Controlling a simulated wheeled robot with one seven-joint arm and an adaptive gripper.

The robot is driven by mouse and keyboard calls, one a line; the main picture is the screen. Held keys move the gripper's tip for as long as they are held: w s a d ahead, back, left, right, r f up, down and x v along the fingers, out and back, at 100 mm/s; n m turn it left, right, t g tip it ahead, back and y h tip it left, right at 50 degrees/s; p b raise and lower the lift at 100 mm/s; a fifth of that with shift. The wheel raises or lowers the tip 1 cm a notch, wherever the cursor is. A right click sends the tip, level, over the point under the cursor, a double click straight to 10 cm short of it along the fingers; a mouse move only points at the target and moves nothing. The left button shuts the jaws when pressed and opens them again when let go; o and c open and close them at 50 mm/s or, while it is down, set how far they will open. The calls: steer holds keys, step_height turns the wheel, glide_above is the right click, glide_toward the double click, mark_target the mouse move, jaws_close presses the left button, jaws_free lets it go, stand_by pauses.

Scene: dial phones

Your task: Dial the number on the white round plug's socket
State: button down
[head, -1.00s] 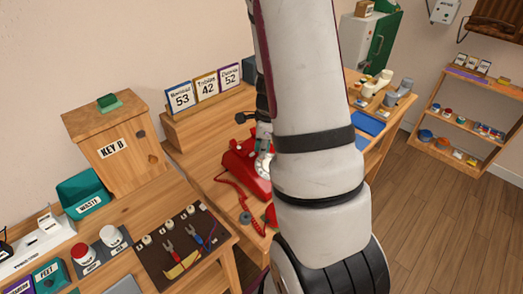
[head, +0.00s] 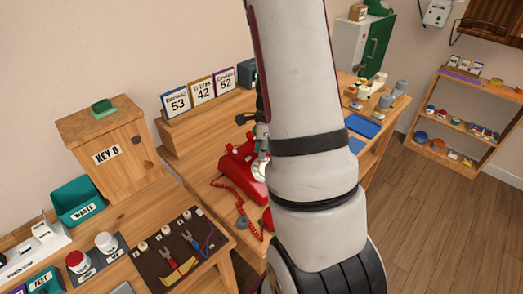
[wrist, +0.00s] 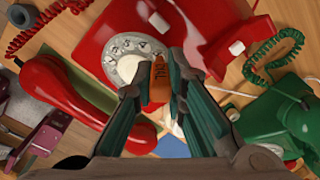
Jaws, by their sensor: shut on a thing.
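A red dial phone (head: 240,167) stands on the wooden desk, partly hidden by my arm. In the wrist view, its red body (wrist: 105,35) and round grey-white dial (wrist: 124,50) face the camera. My gripper (wrist: 156,88) is shut on an orange piece marked DIAL (wrist: 159,72), held over the dial's lower right edge. I cannot tell whether its tip touches the dial. A red handset (wrist: 50,90) lies off the phone.
Cards reading 53, 42 and 52 (head: 202,91) stand behind the phone. A KEY B box (head: 108,140) and a teal waste bin (head: 80,200) stand at left. A green phone (wrist: 270,120) sits to the right in the wrist view.

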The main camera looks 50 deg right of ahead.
steer(key=shift+d, duration=0.15)
steer(key=shift+s+d+f, duration=0.1)
steer(key=shift+s+d, duration=0.1)
steer(key=shift+d, duration=0.25)
steer(key=shift+s+d, duration=0.1)
steer(key=shift+s+d+f+b, duration=0.15)
steer(key=shift+s+d+b, duration=0.15)
steer(key=shift+d+b, duration=0.1)
stand_by(0.3)
